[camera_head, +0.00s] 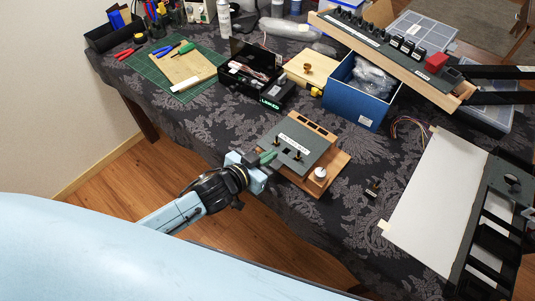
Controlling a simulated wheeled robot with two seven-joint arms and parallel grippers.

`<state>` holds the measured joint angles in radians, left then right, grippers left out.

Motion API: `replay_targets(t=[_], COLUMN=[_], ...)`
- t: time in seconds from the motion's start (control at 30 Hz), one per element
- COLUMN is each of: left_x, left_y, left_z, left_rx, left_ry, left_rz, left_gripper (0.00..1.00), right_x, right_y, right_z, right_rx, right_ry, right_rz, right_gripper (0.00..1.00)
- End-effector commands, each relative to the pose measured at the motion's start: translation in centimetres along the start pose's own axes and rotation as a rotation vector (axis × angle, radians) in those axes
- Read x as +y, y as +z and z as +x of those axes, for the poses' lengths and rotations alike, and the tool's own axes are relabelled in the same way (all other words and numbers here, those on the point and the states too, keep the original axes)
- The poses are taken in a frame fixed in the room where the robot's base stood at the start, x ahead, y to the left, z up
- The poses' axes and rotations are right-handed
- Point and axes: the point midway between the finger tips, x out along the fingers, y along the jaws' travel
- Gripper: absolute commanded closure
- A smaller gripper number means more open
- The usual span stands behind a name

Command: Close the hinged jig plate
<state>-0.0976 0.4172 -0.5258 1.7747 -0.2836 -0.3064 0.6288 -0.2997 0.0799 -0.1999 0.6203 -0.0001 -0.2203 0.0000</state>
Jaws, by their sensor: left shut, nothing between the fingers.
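The hinged jig (337,168) sits on the patterned cloth near the table's front edge. It has a wooden base and a dark grey plate (308,138) with a white label. The plate looks roughly flat over the base, but I cannot tell whether it lies fully down. A white round knob (320,174) stands on the base at the lower right. My left gripper (268,157) is shut and empty, with its fingertips at the plate's left edge. I cannot tell whether they touch it.
A black box (254,85) with cables and a blue bin (358,95) stand behind the jig. A long panel with switches (390,50) crosses the upper right. A white sheet (435,200) lies at right. A small dark part (373,188) lies on bare cloth.

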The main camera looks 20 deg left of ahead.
Motion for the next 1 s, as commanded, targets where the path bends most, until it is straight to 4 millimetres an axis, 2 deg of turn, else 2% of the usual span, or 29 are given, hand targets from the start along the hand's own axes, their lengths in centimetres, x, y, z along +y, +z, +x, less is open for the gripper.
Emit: replay_targets(t=[0.03, 0.3, 0.5, 0.7, 0.93, 1.0], left_x=[0.0, 0.0, 0.0, 0.0, 0.0, -0.2], left_y=[-0.5, 0.6, 0.8, 0.8, 0.9, 1.6], left_z=[-0.8, -6.3, -9.0, -10.0, -10.0, -9.8], left_rx=[-0.003, -0.004, -0.002, 0.000, -0.001, -0.014], left_ry=[0.001, 0.000, 0.001, 0.000, -0.001, -0.007], left_rz=[-0.001, -0.001, -0.001, 0.000, 0.000, 0.000], left_gripper=[1.00, 1.00, 1.00, 1.00, 1.00, 1.00], right_x=[0.0, 0.0, 0.0, 0.0, 0.0, 0.0], right_y=[-0.1, 0.0, 0.0, 0.0, 0.0, 0.0], right_z=[-0.9, -0.7, -0.8, -0.8, -0.8, -0.8], right_rx=[0.000, 0.000, 0.000, 0.000, 0.000, 0.000], right_ry=[0.000, 0.000, 0.000, 0.000, 0.000, 0.000], right_rz=[0.000, 0.000, 0.000, 0.000, 0.000, 0.000], right_gripper=[1.00, 1.00, 1.00, 1.00, 1.00, 1.00])
